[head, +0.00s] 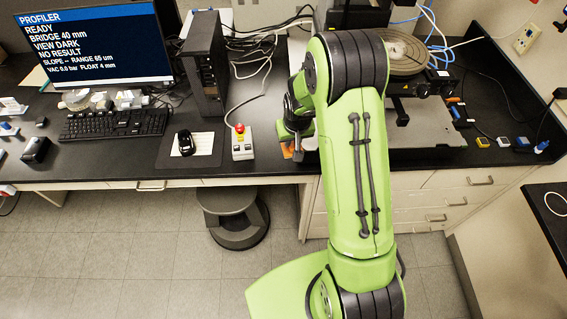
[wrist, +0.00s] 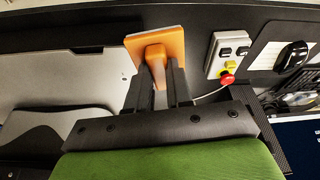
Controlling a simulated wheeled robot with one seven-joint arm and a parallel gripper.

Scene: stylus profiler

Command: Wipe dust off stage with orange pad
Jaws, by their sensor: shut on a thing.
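The orange pad (wrist: 168,40) has a square base with a light edge and a raised handle. In the wrist view my gripper (wrist: 160,78) is shut on that handle. In the head view my gripper (head: 297,138) is mostly hidden behind my green arm, and only a sliver of the orange pad (head: 287,151) shows near the desk's front edge. Whether the pad touches the desk I cannot tell. A round tan stage-like disc (head: 403,50) is at the profiler, right of my arm. Dust on it is too small to make out.
A control box with a red button (head: 241,142) stands left of my gripper; it also shows in the wrist view (wrist: 226,60). The profiler's grey base plate (head: 432,125) lies to the right.

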